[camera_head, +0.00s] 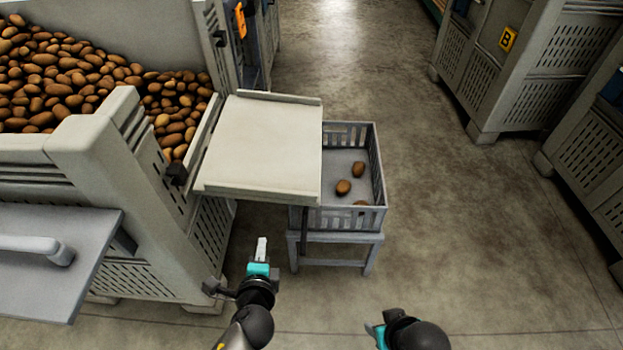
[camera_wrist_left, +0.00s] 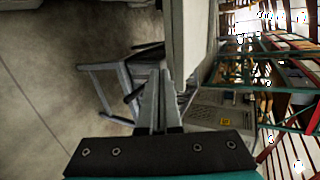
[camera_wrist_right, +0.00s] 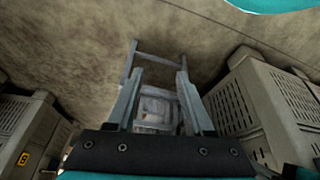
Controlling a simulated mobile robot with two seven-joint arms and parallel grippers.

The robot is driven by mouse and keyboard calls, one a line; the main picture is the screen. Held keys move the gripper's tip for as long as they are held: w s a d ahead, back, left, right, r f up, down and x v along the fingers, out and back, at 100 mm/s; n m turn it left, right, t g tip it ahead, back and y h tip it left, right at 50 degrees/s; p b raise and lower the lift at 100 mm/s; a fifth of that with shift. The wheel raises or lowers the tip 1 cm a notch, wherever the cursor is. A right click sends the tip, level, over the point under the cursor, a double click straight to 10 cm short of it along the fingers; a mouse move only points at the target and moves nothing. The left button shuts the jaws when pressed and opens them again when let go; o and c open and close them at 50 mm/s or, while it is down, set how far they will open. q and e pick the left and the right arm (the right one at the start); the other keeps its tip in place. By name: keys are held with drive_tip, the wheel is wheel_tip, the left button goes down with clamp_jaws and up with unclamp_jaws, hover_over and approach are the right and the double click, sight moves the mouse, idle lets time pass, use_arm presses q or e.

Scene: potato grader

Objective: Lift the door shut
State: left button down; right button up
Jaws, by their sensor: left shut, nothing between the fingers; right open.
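The door is a pale flat panel (camera_head: 264,145) standing open, out flat from the side of the big potato bin (camera_head: 105,160). It reaches over the left part of a grey crate. My left gripper (camera_head: 262,248) is shut and empty, below and in front of the door's near edge, apart from it. In the left wrist view its fingers (camera_wrist_left: 155,105) are together, beside a pale surface (camera_wrist_left: 196,40) that looks like the door. My right gripper (camera_head: 373,331) is open and empty, low and further right, away from the door. Its spread fingers show in the right wrist view (camera_wrist_right: 157,98).
The grey crate (camera_head: 378,165) with a few potatoes stands on a small stand (camera_head: 335,252) beneath the door. A grey shelf (camera_head: 60,280) juts out at lower left. More bins (camera_head: 555,60) stand at right. The floor (camera_head: 450,230) between is clear.

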use_arm(q)
drive_tip(key=w+d+r+m+t+y+b, duration=0.15)
drive_tip(key=r+t+b, duration=0.25)
drive_tip(key=r, duration=0.4)
drive_tip(key=w+a+r+m+t+y+b, duration=0.1)
drive_tip(key=w+r+m+t+b, duration=0.15)
drive_tip(key=r, duration=0.65)
drive_tip(key=w+a+r+b, duration=0.1)
drive_tip(key=w+a+r, duration=0.2)
drive_tip(key=w, duration=0.5)
drive_tip(key=shift+w+a, duration=0.35)
drive_tip(key=shift+a, duration=0.4)
use_arm(e)
wheel_tip(320, 180, up, 7)
drive_tip(key=w+a+t, duration=0.1)
drive_tip(key=w+t, duration=0.1)
drive_tip(key=shift+y, duration=0.4)
use_arm(q)
drive_tip(key=shift+t, duration=0.25)
use_arm(e)
drive_tip(key=shift+w+a+f, duration=0.1)
